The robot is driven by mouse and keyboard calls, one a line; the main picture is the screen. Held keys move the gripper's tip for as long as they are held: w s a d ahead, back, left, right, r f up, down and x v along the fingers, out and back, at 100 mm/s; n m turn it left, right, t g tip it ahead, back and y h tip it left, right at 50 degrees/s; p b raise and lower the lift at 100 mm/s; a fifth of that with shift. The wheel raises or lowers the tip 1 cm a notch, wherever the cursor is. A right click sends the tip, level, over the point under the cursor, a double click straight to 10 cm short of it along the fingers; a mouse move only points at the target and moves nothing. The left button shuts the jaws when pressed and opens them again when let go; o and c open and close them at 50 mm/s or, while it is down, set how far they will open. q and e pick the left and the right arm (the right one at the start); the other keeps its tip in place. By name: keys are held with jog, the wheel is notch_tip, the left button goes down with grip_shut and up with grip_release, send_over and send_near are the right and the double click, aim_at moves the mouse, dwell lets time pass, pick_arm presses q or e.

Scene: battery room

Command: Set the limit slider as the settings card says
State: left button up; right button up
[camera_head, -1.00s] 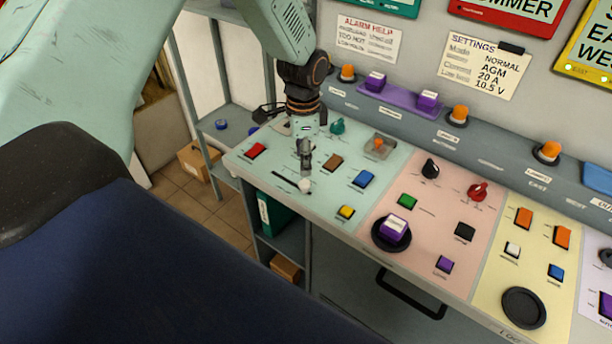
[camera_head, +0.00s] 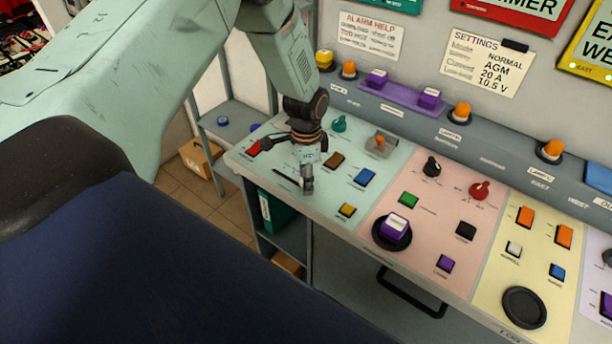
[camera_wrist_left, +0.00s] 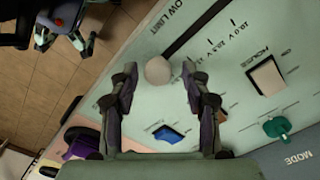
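The limit slider's round white knob (camera_wrist_left: 158,70) shows in the left wrist view at one end of a dark slot (camera_wrist_left: 195,30). The print beside it reads "LOW LIMIT", with volt marks along the slot. In the head view the slot (camera_head: 285,176) is partly visible, and my gripper hides most of the knob. My left gripper (camera_head: 290,166) is low over the green panel. In the wrist view its open fingers (camera_wrist_left: 160,78) stand either side of the knob with gaps; contact is not visible. The settings card (camera_head: 487,62) reads NORMAL, AGM, 20 A, 10.5 V. My right gripper is not in view.
A pink panel section (camera_head: 420,240) adjoins on the right. The panel's front edge is close to the slider.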

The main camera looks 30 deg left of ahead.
pick_arm(q)
jog(key=shift+a, duration=0.1)
jog(key=c, duration=0.3)
jog(key=shift+s+r, duration=0.15)
jog(key=shift+s, duration=0.1)
jog(key=c, duration=0.3)
jog(key=shift+w, duration=0.1)
grip_shut()
